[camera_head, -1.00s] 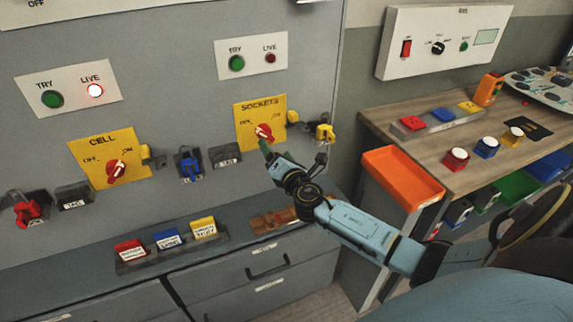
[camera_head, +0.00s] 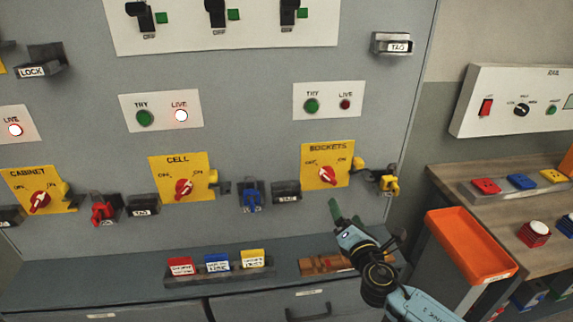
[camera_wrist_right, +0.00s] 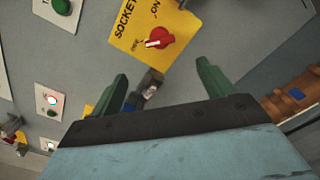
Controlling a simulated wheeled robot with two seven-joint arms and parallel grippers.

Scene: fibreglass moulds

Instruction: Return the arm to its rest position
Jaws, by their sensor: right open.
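My right arm comes in from the lower right in the head view. Its gripper (camera_head: 346,214), with green fingers, is in front of the cabinet, below the yellow SOCKETS plate (camera_head: 342,152) and its red rotary switch (camera_head: 326,174). In the right wrist view the gripper (camera_wrist_right: 165,80) has its two green fingers wide apart, with nothing held between them. The SOCKETS switch also shows there (camera_wrist_right: 160,38), beyond the fingers and apart from them. My left gripper is not in view.
The grey panel also carries the CELL switch (camera_head: 184,188), CABINET switch (camera_head: 40,202), and red (camera_head: 103,209), blue (camera_head: 251,196) and yellow (camera_head: 389,182) padlocks. A ledge below holds coloured tag blocks (camera_head: 218,262). An orange tray (camera_head: 470,247) and wooden bench stand at the right.

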